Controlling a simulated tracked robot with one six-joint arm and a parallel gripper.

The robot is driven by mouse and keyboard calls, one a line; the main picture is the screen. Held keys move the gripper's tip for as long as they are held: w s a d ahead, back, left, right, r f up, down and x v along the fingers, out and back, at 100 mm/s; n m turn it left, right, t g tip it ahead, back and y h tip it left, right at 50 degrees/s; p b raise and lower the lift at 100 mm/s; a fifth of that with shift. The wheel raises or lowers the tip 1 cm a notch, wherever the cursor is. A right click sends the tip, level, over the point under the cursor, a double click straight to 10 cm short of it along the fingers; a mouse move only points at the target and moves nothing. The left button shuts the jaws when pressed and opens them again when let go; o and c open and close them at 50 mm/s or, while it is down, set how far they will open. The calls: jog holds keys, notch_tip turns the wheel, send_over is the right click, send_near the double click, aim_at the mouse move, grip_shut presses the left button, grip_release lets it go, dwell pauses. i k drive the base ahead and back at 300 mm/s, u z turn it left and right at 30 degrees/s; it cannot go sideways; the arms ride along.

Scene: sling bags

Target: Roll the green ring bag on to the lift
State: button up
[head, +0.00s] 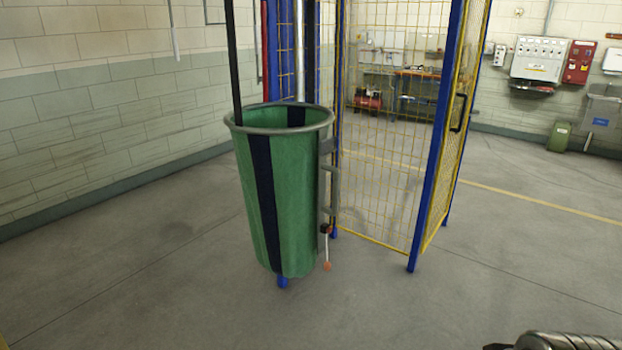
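The green ring bag (290,205) is a tall tapered bag with a dark vertical stripe and a grey ring around its open top. It hangs or stands upright left of centre, and I cannot tell whether its bottom clears the floor. A dark bar or strap runs from above down to its rim. A grey bracket (333,192) and a cord with an orange end (327,266) are at its right side. The lift is not clearly identifiable; a blue-post, yellow-mesh cage (385,190) stands just behind the bag. Part of my arm (575,341) shows at the bottom right, far from the bag; its fingertips are not clearly visible.
A mesh panel with a black handle (460,112) stands at the cage's right side. A block wall (100,110) is at the left. A green bin (559,136) and wall-mounted electrical boxes (540,58) are at the back right. The concrete floor in front is clear.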

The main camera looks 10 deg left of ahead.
aim_at(281, 149)
jog(key=u, duration=0.4)
jog(key=i, duration=0.65)
jog(key=u, duration=0.75)
jog(key=i, duration=0.85)
jog(key=u, duration=0.35)
